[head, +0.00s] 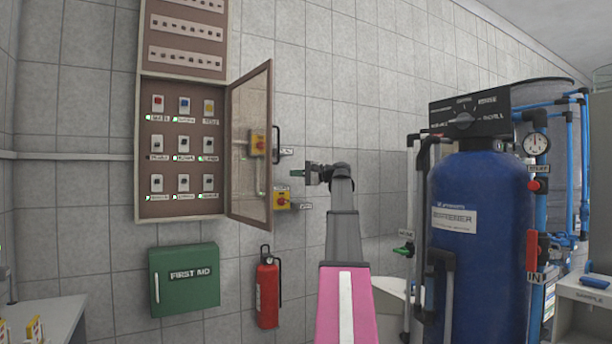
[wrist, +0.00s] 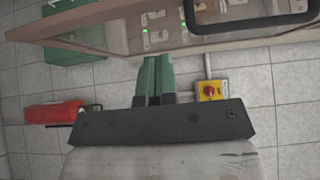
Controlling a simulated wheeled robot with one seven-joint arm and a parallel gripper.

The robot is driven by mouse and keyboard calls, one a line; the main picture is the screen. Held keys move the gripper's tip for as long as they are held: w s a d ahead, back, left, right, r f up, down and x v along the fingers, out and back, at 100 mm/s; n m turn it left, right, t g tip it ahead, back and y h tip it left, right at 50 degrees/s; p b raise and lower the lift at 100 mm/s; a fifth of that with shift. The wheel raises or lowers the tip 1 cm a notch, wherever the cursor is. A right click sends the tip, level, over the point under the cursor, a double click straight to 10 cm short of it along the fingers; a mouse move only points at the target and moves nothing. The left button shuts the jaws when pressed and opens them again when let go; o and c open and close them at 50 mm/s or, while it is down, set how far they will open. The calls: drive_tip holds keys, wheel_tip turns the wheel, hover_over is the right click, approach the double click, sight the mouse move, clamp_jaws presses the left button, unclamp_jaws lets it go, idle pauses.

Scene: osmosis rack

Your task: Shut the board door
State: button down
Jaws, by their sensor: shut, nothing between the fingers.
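The board door (head: 250,145) is a brown-framed, see-through panel. It stands open, swung out from the right side of the wall board (head: 180,215). A black handle (head: 277,152) sits on its outer face near the free edge. My gripper (head: 292,172) is shut and empty, to the right of the door, with its green fingers pointing left toward it. In the wrist view the shut fingers (wrist: 154,75) point at the door frame (wrist: 105,45), and the handle (wrist: 250,22) shows at the upper right. I cannot tell whether the fingertips touch the door.
A yellow-red switch (head: 282,200) is on the wall behind my gripper; it also shows in the wrist view (wrist: 209,91). A green first aid box (head: 184,279) and red fire extinguisher (head: 267,291) hang below. A blue tank (head: 480,260) with pipes stands right.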

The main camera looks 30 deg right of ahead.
drive_tip(key=a, duration=0.6)
drive_tip(key=shift+w, duration=0.45)
drive_tip(key=shift+a, duration=0.1)
